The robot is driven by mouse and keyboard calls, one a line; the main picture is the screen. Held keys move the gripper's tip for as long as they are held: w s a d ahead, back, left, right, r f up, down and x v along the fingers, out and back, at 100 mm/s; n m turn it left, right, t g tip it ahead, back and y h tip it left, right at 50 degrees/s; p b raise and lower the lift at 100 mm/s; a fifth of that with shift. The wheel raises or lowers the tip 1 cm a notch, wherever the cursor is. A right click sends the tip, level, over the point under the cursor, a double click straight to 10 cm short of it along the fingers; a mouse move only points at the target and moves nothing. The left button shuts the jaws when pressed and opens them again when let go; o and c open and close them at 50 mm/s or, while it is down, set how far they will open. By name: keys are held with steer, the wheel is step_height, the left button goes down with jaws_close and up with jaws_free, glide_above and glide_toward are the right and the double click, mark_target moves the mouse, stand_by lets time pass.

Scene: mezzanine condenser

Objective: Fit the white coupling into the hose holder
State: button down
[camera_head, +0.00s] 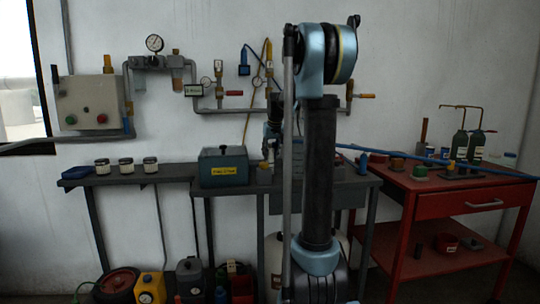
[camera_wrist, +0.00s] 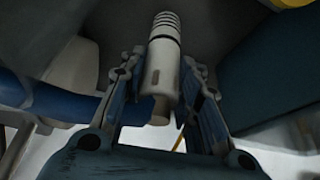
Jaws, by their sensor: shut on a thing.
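The white coupling (camera_wrist: 163,62) is a pale cylinder with a ribbed end, seen in the wrist view. My gripper (camera_wrist: 160,85) is shut on it, with one finger on each side. The ribbed end points up in the picture, past the fingertips, and a short brownish stub shows at the lower end. In the head view my arm covers the middle of the scene, and the coupling and fingertips cannot be made out. I cannot pick out the hose holder with certainty in either view.
A dark bench (camera_head: 140,177) carries white jars (camera_head: 126,166) and a teal box (camera_head: 223,167). A red cart (camera_head: 460,202) with green bottles (camera_head: 468,146) stands at right. Pipes and a gauge (camera_head: 154,43) are on the wall. Several items, including a yellow one (camera_head: 150,287), stand on the floor.

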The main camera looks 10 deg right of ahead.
steer(key=c, duration=1.2)
jaws_free()
steer(key=v, duration=1.2)
steer(key=shift+s, duration=0.1)
steer(key=s+f, duration=1)
steer(key=s, duration=0.4)
steer(key=s+f+m+g, duration=0.1)
steer(key=s+f, duration=0.9)
steer(key=s, duration=0.4)
steer(key=s+f+g, duration=0.1)
steer(key=s+f, duration=0.9)
steer(key=s, duration=0.3)
steer(key=shift+s+f+m+h, duration=0.3)
steer(key=shift+s+f, duration=0.1)
steer(key=shift+o, duration=0.6)
steer(key=shift+s+f, duration=0.2)
steer(key=shift+f, duration=0.05)
